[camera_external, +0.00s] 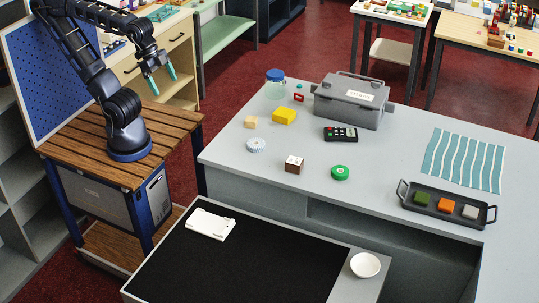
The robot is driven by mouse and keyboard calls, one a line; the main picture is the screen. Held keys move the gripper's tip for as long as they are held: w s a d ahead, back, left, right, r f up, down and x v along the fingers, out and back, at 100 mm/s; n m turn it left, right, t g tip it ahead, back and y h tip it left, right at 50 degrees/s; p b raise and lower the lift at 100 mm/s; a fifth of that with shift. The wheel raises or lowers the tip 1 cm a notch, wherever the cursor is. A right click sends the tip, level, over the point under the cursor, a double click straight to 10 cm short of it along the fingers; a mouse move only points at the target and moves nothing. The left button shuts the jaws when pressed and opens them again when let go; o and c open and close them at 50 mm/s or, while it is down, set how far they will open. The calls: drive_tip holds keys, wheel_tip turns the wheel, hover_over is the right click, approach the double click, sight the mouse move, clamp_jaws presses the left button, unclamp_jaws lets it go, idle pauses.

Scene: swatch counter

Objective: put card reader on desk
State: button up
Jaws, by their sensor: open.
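A small dark keypad device with coloured buttons (340,134), which looks like the card reader, lies flat on the grey counter (225,150) in front of a grey metal box. A lower desk with a black top (250,262) stands in front of the counter. A white flat device (210,223) lies on its back left part; I cannot tell what it is. My gripper (160,77), with teal fingertips, is open and empty. It hangs in the air at the upper left, well apart from the keypad device and the desk.
The counter holds a grey box (350,101), a blue-lidded jar (275,84), a yellow block (284,116), a brown cube (294,164), a green disc (340,172), a striped cloth (464,160) and a dark tray (447,207). A white bowl (365,265) sits at the desk's right. The black top's middle is clear.

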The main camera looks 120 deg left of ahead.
drive_tip(key=shift+w, duration=0.1)
idle(0.3)
drive_tip(key=w+a+f+m+t, duration=0.1)
drive_tip(key=w+a+m, duration=0.2)
drive_tip(key=w, duration=0.4)
drive_tip(key=w+a+f+m, duration=0.2)
drive_tip(key=w+a, duration=0.1)
drive_tip(key=w, duration=0.5)
drive_tip(key=m+t+y, duration=0.5)
drive_tip(key=m+t, duration=0.1)
drive_tip(key=m, duration=1.9)
approach(334, 131)
drive_tip(key=shift+s+d+f, duration=0.15)
drive_tip(key=shift+s+d, duration=0.15)
drive_tip(key=shift+d, duration=0.1)
drive_tip(key=shift+w+a+f+m+t, duration=0.15)
drive_tip(key=shift+w+m+t, duration=0.25)
drive_tip(key=shift+w+m, duration=0.35)
drive_tip(key=x, duration=1)
drive_tip(key=shift+w+a, duration=0.15)
